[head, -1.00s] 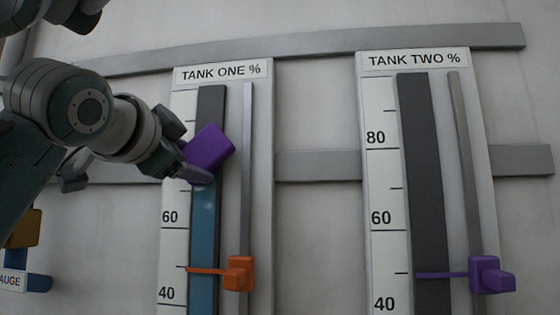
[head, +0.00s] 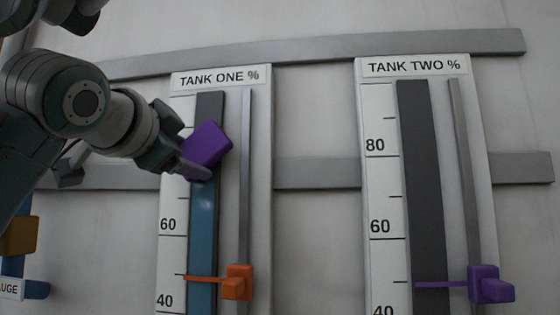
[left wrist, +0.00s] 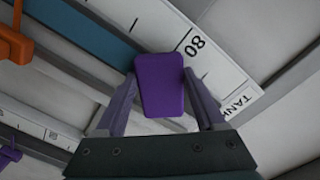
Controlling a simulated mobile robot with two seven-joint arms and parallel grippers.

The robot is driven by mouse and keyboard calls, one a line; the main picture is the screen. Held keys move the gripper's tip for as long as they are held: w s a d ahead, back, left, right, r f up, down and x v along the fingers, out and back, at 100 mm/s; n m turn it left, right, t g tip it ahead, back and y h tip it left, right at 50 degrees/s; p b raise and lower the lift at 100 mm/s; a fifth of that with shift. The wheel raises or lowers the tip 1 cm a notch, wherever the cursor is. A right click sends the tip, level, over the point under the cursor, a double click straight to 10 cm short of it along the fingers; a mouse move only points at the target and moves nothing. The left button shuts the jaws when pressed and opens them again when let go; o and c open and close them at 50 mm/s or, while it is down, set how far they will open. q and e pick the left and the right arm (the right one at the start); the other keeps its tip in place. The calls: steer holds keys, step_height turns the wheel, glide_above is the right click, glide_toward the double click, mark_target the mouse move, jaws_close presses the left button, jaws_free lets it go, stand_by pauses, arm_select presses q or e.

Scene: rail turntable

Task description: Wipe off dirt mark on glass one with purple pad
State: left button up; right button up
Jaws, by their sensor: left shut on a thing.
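My left gripper (head: 196,164) is shut on the purple pad (head: 207,146) and holds it tilted in front of the upper part of the tank one gauge glass (head: 202,230). In the left wrist view, the pad (left wrist: 160,84) sits between the two fingers of the gripper (left wrist: 160,98), over the blue column (left wrist: 98,32) and near the 80 label. I cannot tell whether the pad touches the glass. The glass is dark grey above and blue below. I cannot make out a clear dirt mark now; the pad and fingers hide part of the glass.
An orange pointer (head: 238,282) sits on tank one's slide rail, right of the glass. The tank two gauge (head: 420,170) stands to the right with a purple pointer (head: 490,284). Grey horizontal bars (head: 318,173) cross the wall. A yellow-brown block (head: 20,236) is at lower left.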

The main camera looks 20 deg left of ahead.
arm_select(q)
steer(key=v, duration=0.5)
steer(key=shift+s+f, duration=0.1)
steer(key=shift+s, duration=0.3)
